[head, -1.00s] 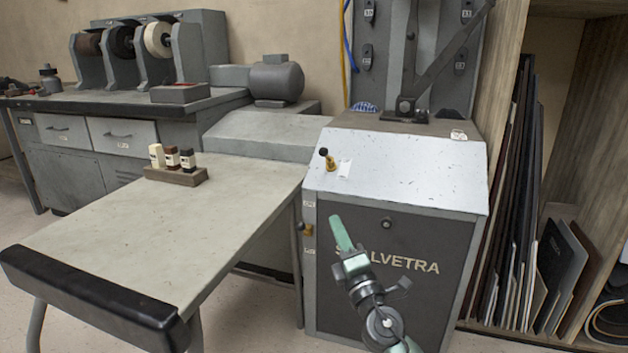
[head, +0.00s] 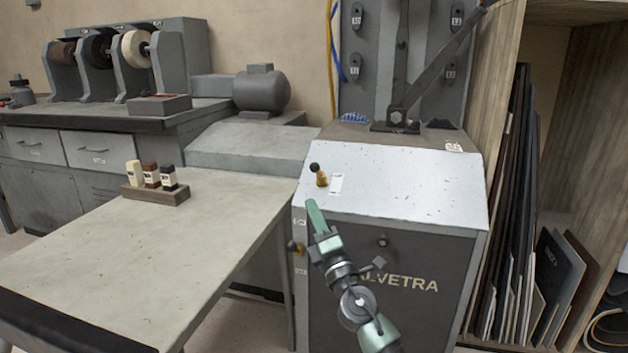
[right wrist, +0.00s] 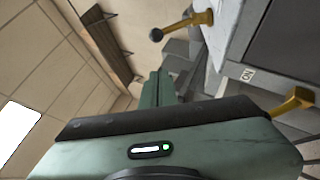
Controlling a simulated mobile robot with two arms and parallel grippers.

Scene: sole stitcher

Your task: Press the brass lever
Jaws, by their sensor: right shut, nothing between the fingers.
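A small brass lever (head: 322,180) with a black ball knob stands at the left end of the pale sloped top of the grey cabinet (head: 410,190). It also shows at the top of the right wrist view (right wrist: 185,26). A second brass fitting (head: 299,250) sticks out low on the cabinet's left side, and shows at the right of the right wrist view (right wrist: 292,104). My right gripper (head: 311,206) is shut and empty, its green fingers pointing up just in front of the cabinet's front-left corner, below the upper lever. No contact with either brass part is visible. My left gripper is out of view.
A grey worktable (head: 130,245) extends left of the cabinet, with a wooden block (head: 155,194) holding three small bottles. A motor (head: 262,90) sits behind. A wooden rack (head: 500,150) with upright sheets stands close on the right. A metal arm rises behind the sloped top.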

